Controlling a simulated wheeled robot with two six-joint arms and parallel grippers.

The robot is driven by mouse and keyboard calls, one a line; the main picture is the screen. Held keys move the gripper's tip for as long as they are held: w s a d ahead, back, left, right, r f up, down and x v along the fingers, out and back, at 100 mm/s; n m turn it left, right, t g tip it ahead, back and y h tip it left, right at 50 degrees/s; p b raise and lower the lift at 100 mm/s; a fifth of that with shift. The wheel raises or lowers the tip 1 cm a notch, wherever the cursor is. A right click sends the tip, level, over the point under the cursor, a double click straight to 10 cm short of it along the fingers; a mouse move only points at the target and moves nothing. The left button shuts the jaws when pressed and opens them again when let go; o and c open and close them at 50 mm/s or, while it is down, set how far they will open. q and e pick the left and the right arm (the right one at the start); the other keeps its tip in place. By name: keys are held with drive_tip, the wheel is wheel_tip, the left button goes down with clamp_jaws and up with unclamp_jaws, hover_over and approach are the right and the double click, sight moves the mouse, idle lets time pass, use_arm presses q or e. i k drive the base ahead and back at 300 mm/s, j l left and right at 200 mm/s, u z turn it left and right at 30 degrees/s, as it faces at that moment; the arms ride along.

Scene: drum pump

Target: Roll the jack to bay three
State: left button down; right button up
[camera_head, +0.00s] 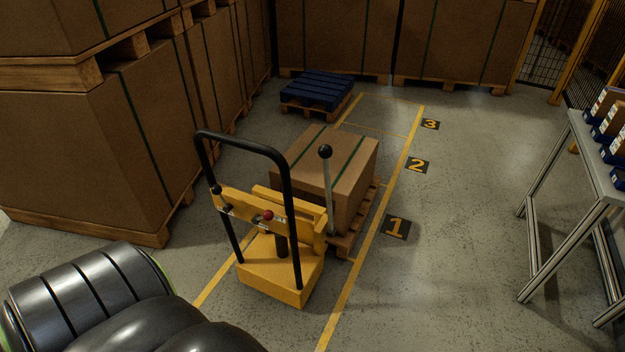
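The yellow jack (282,268) stands in the yellow-lined lane beside the marker 1 (395,226). Its black hoop handle (243,140) rises toward me, and a lever with a black knob (326,152) stands upright on its right side. A strapped cardboard box (335,165) sits on a wooden pallet (366,215) just beyond the jack; the forks are hidden. Bay three (386,112) is the far end of the lane, beside the marker 3 (430,125), and its visible floor is bare. Neither of my grippers is in view.
Marker 2 (417,165) lies between the others. A blue-topped pallet (318,90) stands left of bay three. Large boxes on pallets (90,160) line the left side; more (450,45) stand behind. A metal-legged table (590,160) stands right. Floor right of the lane is clear.

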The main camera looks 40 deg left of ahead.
sight(275, 264)
drive_tip(key=u, duration=0.2)
drive_tip(key=i, duration=3.05)
drive_tip(key=i+u, duration=0.15)
drive_tip(key=i, duration=0.35)
drive_tip(key=i+l+u, duration=0.1)
drive_tip(key=i, duration=0.4)
drive_tip(key=i+l+u, duration=0.15)
drive_tip(key=i, duration=0.3)
drive_tip(key=l+u, duration=0.1)
drive_tip(key=u, duration=3.3)
drive_tip(key=i+j+z, duration=0.1)
drive_tip(key=j+z, duration=0.25)
drive_tip(key=j, duration=1.2)
